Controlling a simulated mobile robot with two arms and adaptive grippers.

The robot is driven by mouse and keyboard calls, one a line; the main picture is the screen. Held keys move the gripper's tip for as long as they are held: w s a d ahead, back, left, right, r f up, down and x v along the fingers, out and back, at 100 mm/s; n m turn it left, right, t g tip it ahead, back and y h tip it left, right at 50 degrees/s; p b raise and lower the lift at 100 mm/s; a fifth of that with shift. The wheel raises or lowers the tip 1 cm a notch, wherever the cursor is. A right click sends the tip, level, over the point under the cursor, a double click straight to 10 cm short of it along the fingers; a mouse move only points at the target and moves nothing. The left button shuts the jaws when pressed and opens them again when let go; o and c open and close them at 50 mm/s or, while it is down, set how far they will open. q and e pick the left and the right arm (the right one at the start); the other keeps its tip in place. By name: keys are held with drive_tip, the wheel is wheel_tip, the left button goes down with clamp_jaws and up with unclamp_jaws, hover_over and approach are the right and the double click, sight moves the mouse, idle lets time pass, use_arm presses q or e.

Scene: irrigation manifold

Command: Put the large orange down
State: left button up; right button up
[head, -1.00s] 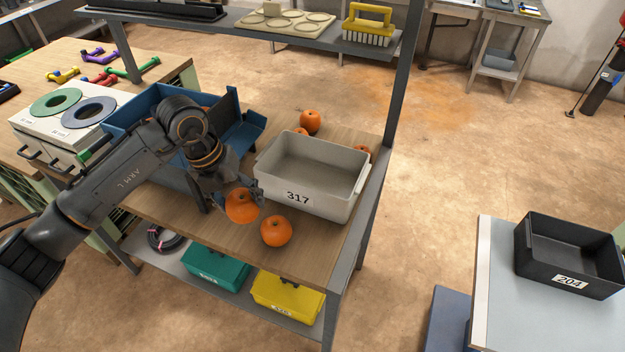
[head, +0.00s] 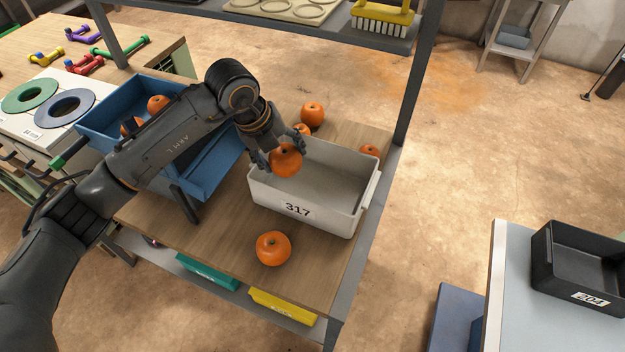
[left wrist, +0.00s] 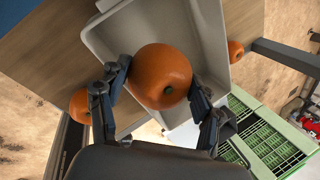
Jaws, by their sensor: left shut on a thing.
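The large orange (head: 286,161) is held by my left gripper (head: 284,152) over the left part of the grey-white bin marked 317 (head: 341,212). In the left wrist view the orange (left wrist: 160,76) sits between the two fingers of the gripper (left wrist: 158,98), with the bin (left wrist: 212,38) behind it. Whether the orange touches the bin cannot be told. Another orange (head: 273,248) lies on the wooden table in front of the bin. My right gripper is not in view.
Several oranges, one of them large (head: 312,114), lie behind the bin. A blue sloped container (head: 205,170) with oranges stands to the left. A shelf post (head: 415,85) rises at the table's right corner. A black bin marked 204 (head: 585,296) stands on another table.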

sight(300, 163)
use_arm(q)
drive_tip(key=d+f+b, duration=0.1)
drive_tip(key=f, duration=0.1)
drive_tip(key=w+d+f+b, duration=0.1)
drive_tip(key=d+f, duration=0.1)
drive_tip(key=shift+d, duration=0.3)
drive_tip(key=shift+w+d+f+b, duration=0.15)
drive_tip(key=shift+d+f+b, duration=0.5)
drive_tip(key=shift+d+f, duration=0.4)
drive_tip(key=shift+f, duration=0.1)
drive_tip(key=b+x, duration=0.2)
drive_tip(key=x, duration=0.1)
drive_tip(key=shift+s+f, duration=0.3)
drive_tip(key=shift+f, duration=0.2)
drive_tip(key=shift+f+b, duration=0.1)
drive_tip(key=shift+b, duration=0.25)
drive_tip(key=o, duration=1)
drive_tip(key=shift+o, duration=0.7)
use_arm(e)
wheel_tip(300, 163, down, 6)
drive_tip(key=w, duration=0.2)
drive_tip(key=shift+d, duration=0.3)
